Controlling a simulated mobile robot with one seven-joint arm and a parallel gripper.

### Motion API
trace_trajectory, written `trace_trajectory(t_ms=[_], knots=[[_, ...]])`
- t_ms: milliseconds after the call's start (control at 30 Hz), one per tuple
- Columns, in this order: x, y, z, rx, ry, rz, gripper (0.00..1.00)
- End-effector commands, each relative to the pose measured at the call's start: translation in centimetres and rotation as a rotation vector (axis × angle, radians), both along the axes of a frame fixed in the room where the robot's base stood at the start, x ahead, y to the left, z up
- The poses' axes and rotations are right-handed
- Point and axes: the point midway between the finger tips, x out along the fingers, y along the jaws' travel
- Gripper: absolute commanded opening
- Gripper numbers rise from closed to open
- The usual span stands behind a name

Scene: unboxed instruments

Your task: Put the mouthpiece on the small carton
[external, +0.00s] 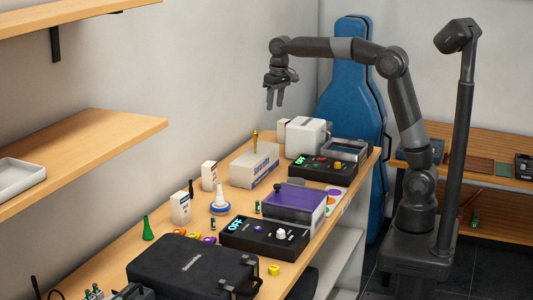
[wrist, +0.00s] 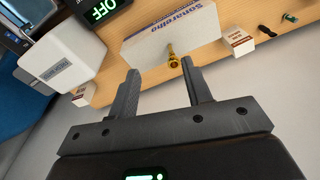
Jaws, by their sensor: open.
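The gold mouthpiece (external: 255,140) stands upright on top of the large white Sonareihe carton (external: 250,170). In the wrist view the mouthpiece (wrist: 172,56) shows just beyond the fingertips, nearer the right-hand finger. My gripper (external: 275,104) is open and empty, pointing down, in the air above the bench; it also shows in the wrist view (wrist: 161,68). Several small white cartons are in view: one beside the large carton (external: 209,176), one nearer the camera (external: 181,208), and one next to the white device (external: 281,131). Which one the task means I cannot tell.
A white device (external: 307,137) stands behind the large carton. Black boxes with displays (external: 264,238), a purple-topped case (external: 294,203), a blue-and-white cone-shaped stand (external: 220,201) and a black case (external: 193,265) crowd the bench. A shelf (external: 90,150) juts from the left wall.

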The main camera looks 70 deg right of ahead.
Motion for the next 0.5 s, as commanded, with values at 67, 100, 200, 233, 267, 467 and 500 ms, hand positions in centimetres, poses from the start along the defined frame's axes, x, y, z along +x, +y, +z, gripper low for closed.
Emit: trace_trajectory(t_ms=[67,100,200,233,267,467,500], knots=[[-3.0,0.0,0.9,0.0,-0.033,0.017,0.45],[-4.3,0.0,1.1,0.0,-0.05,0.024,0.45],[-7.7,0.1,1.4,-0.002,-0.088,0.045,0.45],[-8.7,0.1,1.5,-0.004,-0.101,0.051,0.45],[-9.7,0.1,1.5,-0.005,-0.112,0.057,0.45],[-16.6,0.3,0.5,-0.016,-0.192,0.098,0.45],[-18.0,0.3,0.1,-0.019,-0.208,0.107,0.45]])
